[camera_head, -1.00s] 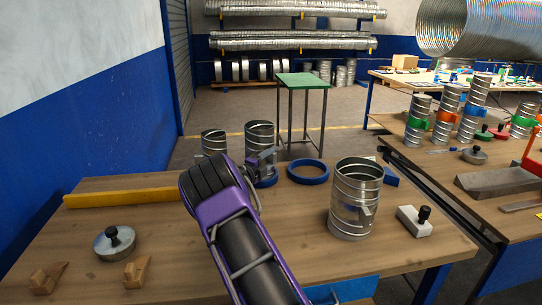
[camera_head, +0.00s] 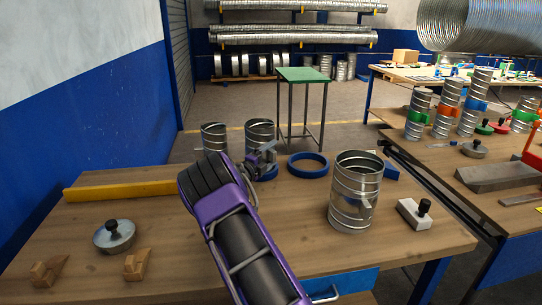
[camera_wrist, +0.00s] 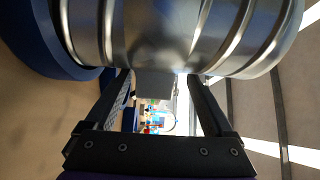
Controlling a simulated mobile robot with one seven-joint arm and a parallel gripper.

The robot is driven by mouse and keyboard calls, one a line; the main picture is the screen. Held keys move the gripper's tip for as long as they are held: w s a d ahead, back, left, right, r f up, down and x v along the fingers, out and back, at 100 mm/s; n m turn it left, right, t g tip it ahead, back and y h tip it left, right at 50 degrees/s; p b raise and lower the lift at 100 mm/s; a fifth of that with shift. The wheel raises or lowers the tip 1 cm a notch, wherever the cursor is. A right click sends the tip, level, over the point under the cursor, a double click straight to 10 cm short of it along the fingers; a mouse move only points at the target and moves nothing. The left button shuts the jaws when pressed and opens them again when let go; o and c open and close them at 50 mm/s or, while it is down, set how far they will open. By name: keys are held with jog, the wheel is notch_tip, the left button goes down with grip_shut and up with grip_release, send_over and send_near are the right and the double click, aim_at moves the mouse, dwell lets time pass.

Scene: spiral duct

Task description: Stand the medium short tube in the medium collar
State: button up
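A ribbed metal tube (camera_head: 259,132) stands upright at the back of the bench, in a blue collar (camera_head: 269,174). I take these for the medium short tube and medium collar. In the wrist view the tube (camera_wrist: 240,30) lies across the top, with the blue collar (camera_wrist: 45,45) around its end at left. My gripper (camera_head: 267,152) is at the tube's near side. In the wrist view its fingers (camera_wrist: 160,78) stand apart on either side of the tube's small grey tab (camera_wrist: 153,84), with gaps visible. The seating inside the collar is hidden.
An empty blue ring (camera_head: 308,165) lies right of the tube. A wider metal tube (camera_head: 355,190) stands at right, beside a white block with a black knob (camera_head: 414,213). Another tube (camera_head: 214,137) is at back left. A yellow bar (camera_head: 120,190) and a knobbed lid (camera_head: 114,236) lie left.

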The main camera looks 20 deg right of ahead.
jog(key=shift+f, duration=0.15)
jog(key=shift+a, duration=0.1)
jog(key=v, duration=1.7)
jog(key=shift+a, duration=0.1)
